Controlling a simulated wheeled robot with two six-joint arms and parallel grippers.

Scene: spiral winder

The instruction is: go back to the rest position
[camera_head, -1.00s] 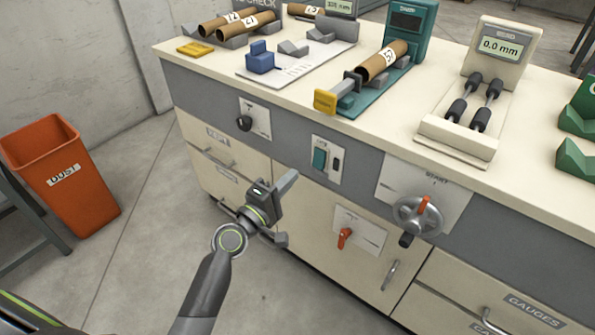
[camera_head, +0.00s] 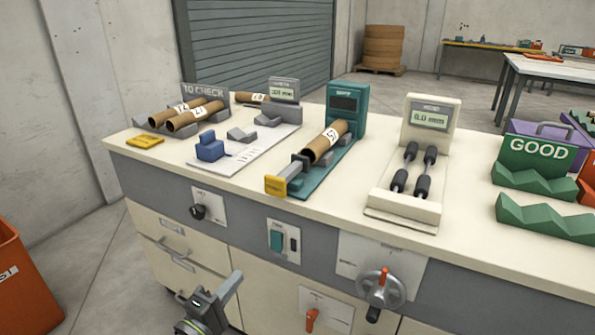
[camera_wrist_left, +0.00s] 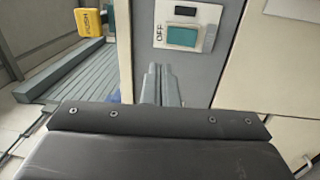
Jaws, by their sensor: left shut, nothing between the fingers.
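My left gripper (camera_head: 231,289) is at the bottom of the head view, low in front of the bench's drawers and doors, holding nothing. Its fingers are together; they also show in the left wrist view (camera_wrist_left: 161,85), pointing towards the grey panel with the green switch. That green switch (camera_head: 277,241) sits on the bench front above and to the right of the gripper. My right gripper is in neither view.
The bench top (camera_head: 330,222) carries cardboard tubes (camera_head: 325,143), a teal gauge (camera_head: 347,108), a 0.0 mm roller gauge (camera_head: 432,121) and a green GOOD rack (camera_head: 536,160). A handwheel (camera_head: 380,289) juts from the front. An orange bin (camera_head: 22,285) stands at left. Floor between is clear.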

